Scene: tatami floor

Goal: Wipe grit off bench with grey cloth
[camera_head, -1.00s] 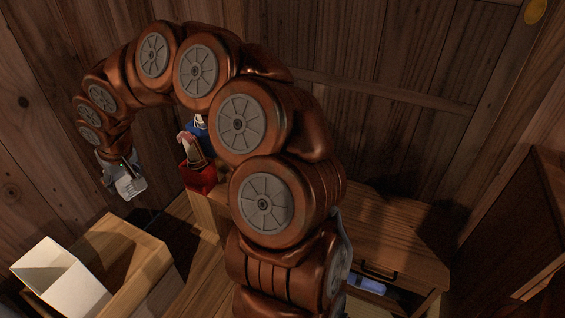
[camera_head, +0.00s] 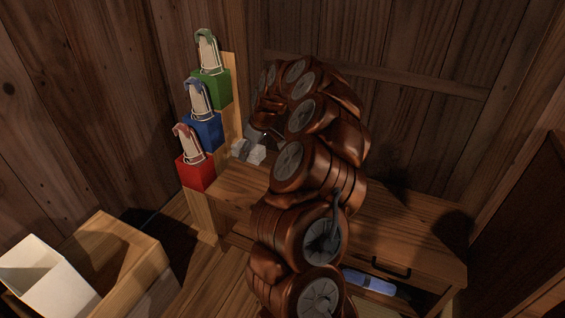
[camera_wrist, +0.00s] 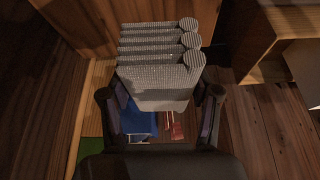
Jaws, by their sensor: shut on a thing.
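A grey folded cloth (camera_wrist: 160,65) with a ribbed look fills the upper middle of the wrist view. My gripper (camera_wrist: 160,98) is shut on it, one finger at each side. In the head view the cloth (camera_head: 248,152) shows pale grey, just right of the coloured boxes and near the back left of the wooden bench (camera_head: 420,238). My gripper there is mostly hidden behind my arm. My arm covers much of the bench top. I cannot make out grit on the visible part, and cannot tell whether the cloth touches the bench.
Red (camera_head: 197,172), blue (camera_head: 204,131) and green (camera_head: 211,88) boxes, each holding a pale looped item, stand in steps left of the bench. A blue bottle-like thing (camera_head: 369,282) lies under the bench top. A white open box (camera_head: 38,272) sits at the lower left.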

